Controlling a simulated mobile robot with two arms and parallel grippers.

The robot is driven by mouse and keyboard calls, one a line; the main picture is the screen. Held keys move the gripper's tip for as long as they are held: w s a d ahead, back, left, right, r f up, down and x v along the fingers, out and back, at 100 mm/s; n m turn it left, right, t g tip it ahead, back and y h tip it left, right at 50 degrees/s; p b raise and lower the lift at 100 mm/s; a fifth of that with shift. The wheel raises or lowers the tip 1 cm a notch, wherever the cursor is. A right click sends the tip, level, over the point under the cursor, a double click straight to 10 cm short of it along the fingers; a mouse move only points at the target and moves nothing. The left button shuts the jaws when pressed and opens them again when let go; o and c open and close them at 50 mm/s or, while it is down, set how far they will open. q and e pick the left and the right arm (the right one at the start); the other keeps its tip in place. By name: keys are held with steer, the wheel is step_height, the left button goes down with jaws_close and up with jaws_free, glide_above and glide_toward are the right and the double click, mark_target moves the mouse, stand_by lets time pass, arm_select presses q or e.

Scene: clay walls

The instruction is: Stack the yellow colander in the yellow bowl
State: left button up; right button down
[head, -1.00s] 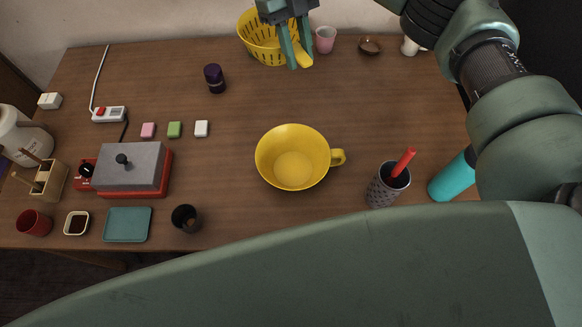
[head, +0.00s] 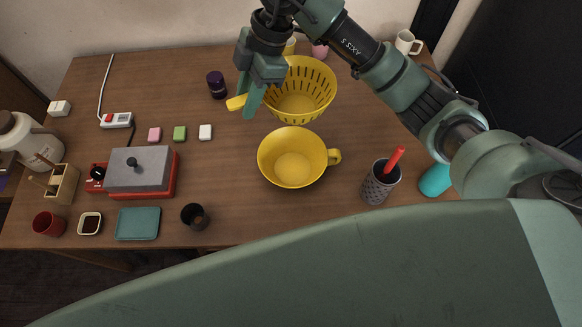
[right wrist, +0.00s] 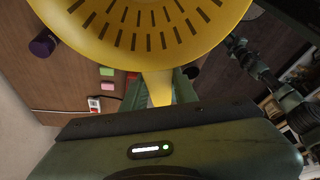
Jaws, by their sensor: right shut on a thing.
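The yellow colander (head: 302,95) is just behind the yellow bowl (head: 293,160) in the head view, its near edge close to the bowl's far rim. My right gripper (head: 249,100) is shut on the colander's handle (head: 236,103), at the colander's left. The colander appears lifted off the table, but its height is hard to tell. In the right wrist view the slotted colander (right wrist: 150,30) fills the top, and its handle (right wrist: 156,88) runs down between the fingers. The bowl stands upright and empty on the table, its handle to the right. My left gripper is not in view.
A grey cup with a red stick (head: 380,185) and a teal bottle (head: 435,180) stand right of the bowl. A dark purple jar (head: 217,86) stands left of my right gripper. Small blocks (head: 180,134) and a grey-red appliance (head: 140,172) lie further left.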

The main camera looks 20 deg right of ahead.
steer(key=f+m, duration=0.1)
steer(key=f, duration=0.5)
steer(key=s+a+f+m+p, duration=0.1)
steer(key=f, duration=0.6)
steer(key=a+f+m+t+p, duration=0.1)
steer(key=f, duration=0.5)
steer(key=shift+s+f, duration=0.15)
steer(key=shift+s, duration=0.1)
steer(key=shift+f, duration=0.15)
steer(key=shift+f, duration=0.3)
steer(key=c, duration=1.1)
jaws_free()
steer(key=shift+r, duration=0.1)
